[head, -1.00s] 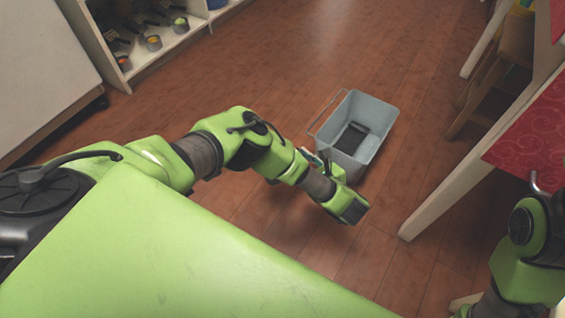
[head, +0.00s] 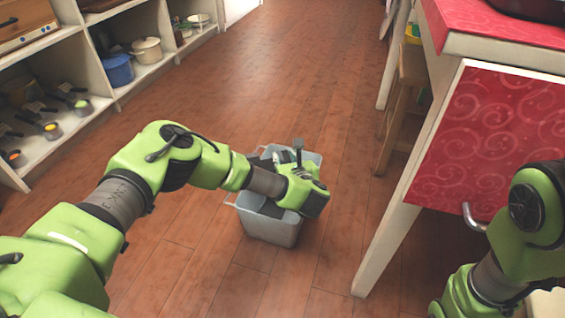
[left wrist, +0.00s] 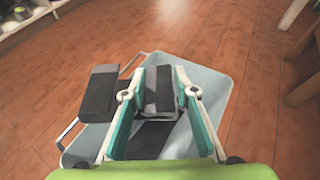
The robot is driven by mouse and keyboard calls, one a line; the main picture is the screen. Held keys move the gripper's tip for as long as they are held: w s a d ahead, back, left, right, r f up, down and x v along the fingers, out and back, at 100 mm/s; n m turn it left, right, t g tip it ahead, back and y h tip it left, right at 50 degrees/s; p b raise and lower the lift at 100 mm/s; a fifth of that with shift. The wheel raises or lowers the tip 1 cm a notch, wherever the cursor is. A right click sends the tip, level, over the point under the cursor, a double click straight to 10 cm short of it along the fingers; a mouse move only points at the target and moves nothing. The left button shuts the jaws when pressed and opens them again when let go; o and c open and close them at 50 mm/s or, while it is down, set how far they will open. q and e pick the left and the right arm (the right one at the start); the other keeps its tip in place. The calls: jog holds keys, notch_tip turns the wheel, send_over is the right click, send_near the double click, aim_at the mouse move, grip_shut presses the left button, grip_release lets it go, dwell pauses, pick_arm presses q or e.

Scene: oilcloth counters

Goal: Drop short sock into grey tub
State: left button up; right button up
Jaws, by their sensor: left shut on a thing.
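The grey tub (head: 268,228) stands on the floor, with its thin handle to the left. My left gripper (head: 290,172) is above it and hides part of its opening. In the left wrist view, the fingers are shut on the short sock (left wrist: 158,88), which is dark with grey bands. The sock is over the tub (left wrist: 215,85). A dark piece with a grey end (left wrist: 98,92) shows outside the left finger, over the tub's left rim; I cannot tell if it is part of the sock. Something dark (left wrist: 152,132) lies low inside the tub. My right gripper is out of frame.
A table with a red swirled cloth (head: 490,140) stands at right, its white leg (head: 385,240) near the tub. A wooden chair (head: 405,95) is behind it. Open shelves (head: 75,110) with pots and ladles line the left. The floor between is clear.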

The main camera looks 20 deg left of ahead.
pick_arm(q)
notch_tip(320, 180, down, 5)
jog(key=b, duration=0.2)
jog(key=shift+f+b, duration=0.15)
jog(key=shift+b, duration=0.25)
jog(key=o, duration=1.2)
jog(key=shift+c, duration=0.2)
jog(key=v, duration=1.2)
